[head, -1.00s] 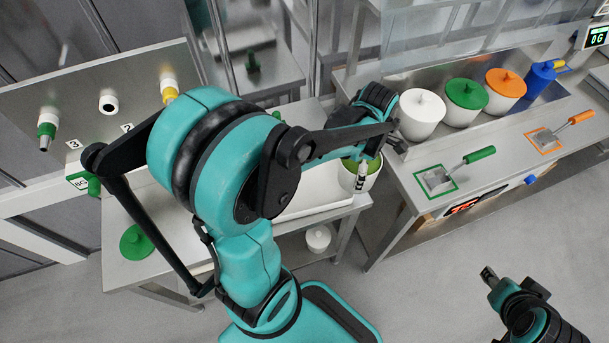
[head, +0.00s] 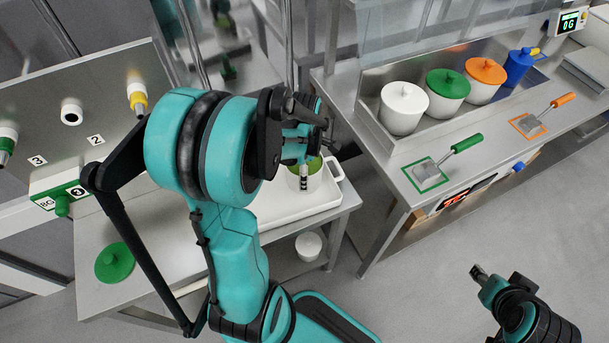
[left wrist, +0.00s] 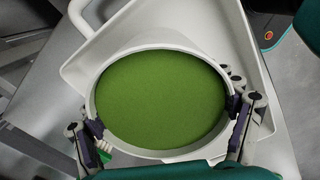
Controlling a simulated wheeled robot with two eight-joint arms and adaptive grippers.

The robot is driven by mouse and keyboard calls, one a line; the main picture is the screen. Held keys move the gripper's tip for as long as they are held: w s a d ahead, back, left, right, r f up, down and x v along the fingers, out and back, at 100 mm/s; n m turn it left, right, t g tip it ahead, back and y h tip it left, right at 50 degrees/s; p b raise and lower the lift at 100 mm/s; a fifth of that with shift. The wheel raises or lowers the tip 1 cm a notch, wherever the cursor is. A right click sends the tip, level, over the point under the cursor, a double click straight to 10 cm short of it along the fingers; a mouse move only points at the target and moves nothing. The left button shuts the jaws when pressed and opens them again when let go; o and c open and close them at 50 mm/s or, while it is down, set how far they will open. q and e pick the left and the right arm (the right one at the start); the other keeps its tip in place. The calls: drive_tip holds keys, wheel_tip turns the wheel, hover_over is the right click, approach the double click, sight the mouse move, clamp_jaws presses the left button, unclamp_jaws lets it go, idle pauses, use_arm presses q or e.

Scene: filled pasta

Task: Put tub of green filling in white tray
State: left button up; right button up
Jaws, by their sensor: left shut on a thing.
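The tub of green filling (head: 316,184) is a white round tub with a flat green top surface, also seen from above in the left wrist view (left wrist: 160,98). My left gripper (left wrist: 160,128) is shut on it, with its fingers at opposite sides of the rim. In the head view the left gripper (head: 304,165) is partly hidden by its own arm. The white tray (head: 272,208) lies on the left metal table. The tub is over its right end, upright; I cannot tell whether it touches the tray floor. My right gripper (head: 478,272) is away at lower right, its jaws unclear.
A green lid (head: 115,262) lies on the left table (head: 90,240). A white tub (head: 308,246) is on the lower shelf. The right counter holds white (head: 403,110), green-lidded (head: 444,98) and orange-lidded (head: 482,84) tubs. Open floor separates the tables.

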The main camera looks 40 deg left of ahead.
use_arm(q)
drive_tip(key=shift+f, duration=0.85)
drive_tip(key=shift+r, duration=0.1)
drive_tip(key=o, duration=1.7)
drive_tip(key=shift+o, duration=0.2)
